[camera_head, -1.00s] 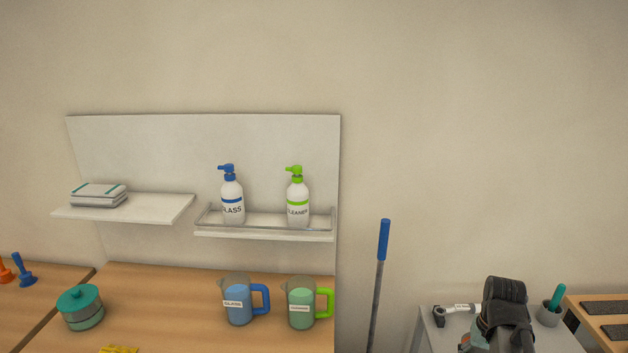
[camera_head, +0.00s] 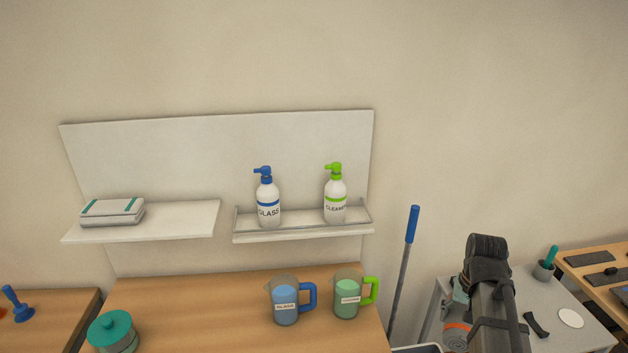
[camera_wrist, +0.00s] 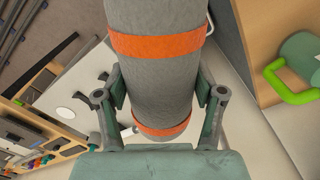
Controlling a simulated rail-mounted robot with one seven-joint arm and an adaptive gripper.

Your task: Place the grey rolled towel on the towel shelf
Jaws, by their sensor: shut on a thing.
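The grey rolled towel (camera_wrist: 155,75), with two orange bands, is held between the two fingers of my gripper (camera_wrist: 160,100) in the wrist view. In the head view, the end of the towel (camera_head: 457,338) shows at the bottom, beside my arm, which hides much of my gripper. The left white wall shelf (camera_head: 180,220) holds folded grey towels with teal stripes (camera_head: 112,211) at its left end, and its right part is bare. The held towel is well to the right of this shelf and lower in the picture.
The neighbouring railed shelf (camera_head: 300,233) holds a blue-topped bottle (camera_head: 268,203) and a green-topped bottle (camera_head: 335,201). Below, a wooden counter (camera_head: 200,310) carries a blue jug (camera_head: 286,303), a green jug (camera_head: 347,298) and a teal-lidded pot (camera_head: 112,333). A blue-handled pole (camera_head: 411,226) stands between counter and grey table (camera_head: 560,300).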

